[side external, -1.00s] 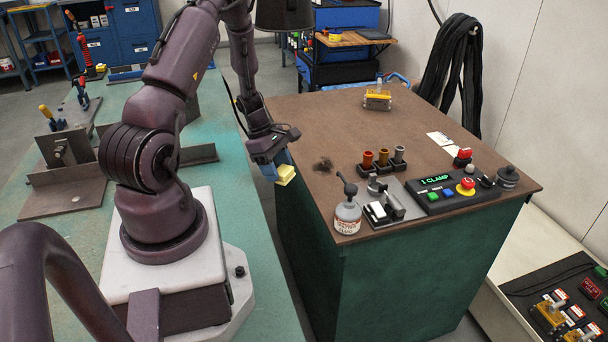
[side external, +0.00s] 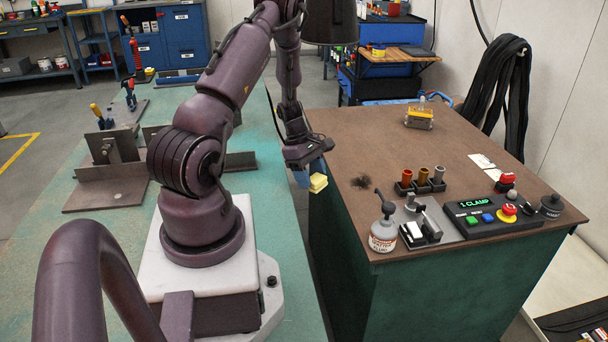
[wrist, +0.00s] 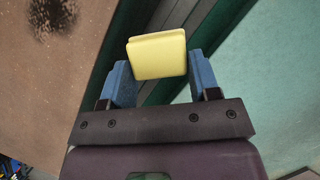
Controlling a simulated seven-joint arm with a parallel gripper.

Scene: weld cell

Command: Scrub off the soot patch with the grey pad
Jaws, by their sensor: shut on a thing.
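My gripper (side external: 309,174) is shut on a pale yellow block-shaped pad (side external: 318,183). The pad also shows between the blue fingers in the wrist view (wrist: 158,55). I see no grey face on it. The soot patch (side external: 362,182) is a dark smudge on the brown bench top (side external: 400,150), near its left edge. It also shows at the top left of the wrist view (wrist: 52,17), cut by the frame edge. My gripper and the pad are left of the soot, beside the bench's left edge and apart from the patch. I cannot identify a separate grey pad.
A yellow-and-grey item (side external: 419,118) sits at the back. The bench middle is clear.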

